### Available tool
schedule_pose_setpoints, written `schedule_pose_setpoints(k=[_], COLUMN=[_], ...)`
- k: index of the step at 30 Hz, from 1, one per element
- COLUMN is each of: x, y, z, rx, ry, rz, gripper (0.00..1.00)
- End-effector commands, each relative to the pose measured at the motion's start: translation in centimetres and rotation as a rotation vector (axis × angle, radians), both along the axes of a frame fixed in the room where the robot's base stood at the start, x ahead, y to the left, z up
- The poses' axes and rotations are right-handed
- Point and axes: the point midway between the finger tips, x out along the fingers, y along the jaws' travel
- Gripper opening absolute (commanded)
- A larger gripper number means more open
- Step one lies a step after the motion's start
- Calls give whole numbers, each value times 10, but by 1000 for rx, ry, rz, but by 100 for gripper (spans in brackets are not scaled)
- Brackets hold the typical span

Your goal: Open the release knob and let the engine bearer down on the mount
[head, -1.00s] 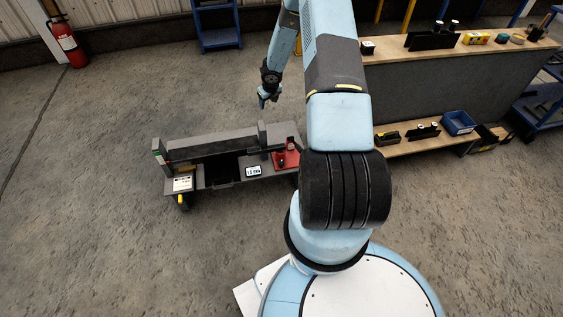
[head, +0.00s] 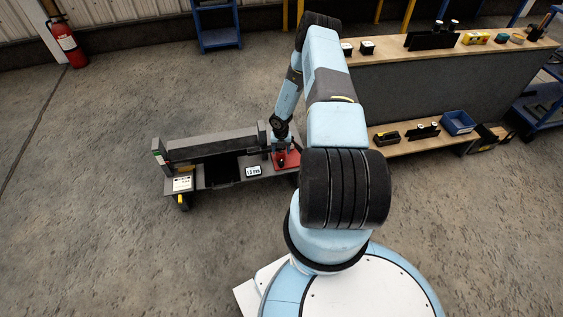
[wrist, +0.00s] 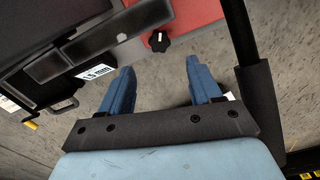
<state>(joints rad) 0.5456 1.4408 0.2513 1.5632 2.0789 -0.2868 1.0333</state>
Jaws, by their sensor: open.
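The black release knob (wrist: 159,42) sits on a red plate (wrist: 192,14) in the wrist view, just beyond my fingertips. My gripper (wrist: 163,76) is open, with its two blue fingers apart and nothing between them. In the head view my gripper (head: 281,150) is over the red plate (head: 291,160) at the right end of a low grey cart, and the knob is hidden there. A long dark grey beam, seemingly the engine bearer (head: 212,145), lies along the cart. The mount cannot be told apart clearly from the cart.
The cart has a small white display (head: 253,170) and a white label (head: 182,184) on its front. A bench (head: 450,95) with parts and a blue bin (head: 459,122) stands to the right. A dark post (wrist: 250,75) rises close beside my right finger.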

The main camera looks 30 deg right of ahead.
Motion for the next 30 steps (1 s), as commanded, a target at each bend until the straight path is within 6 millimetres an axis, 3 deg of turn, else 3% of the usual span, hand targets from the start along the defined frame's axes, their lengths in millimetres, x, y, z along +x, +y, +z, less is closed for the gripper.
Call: schedule_pose_setpoints(k=[6, 15, 21, 30], x=[-1, 0, 0, 0], y=[1, 0, 0, 0], z=[-37, -78, -90, -93], rx=[0, 0, 0, 0], ry=[1, -1, -1, -1], rz=[0, 0, 2, 2], gripper=[63, 63, 63, 63])
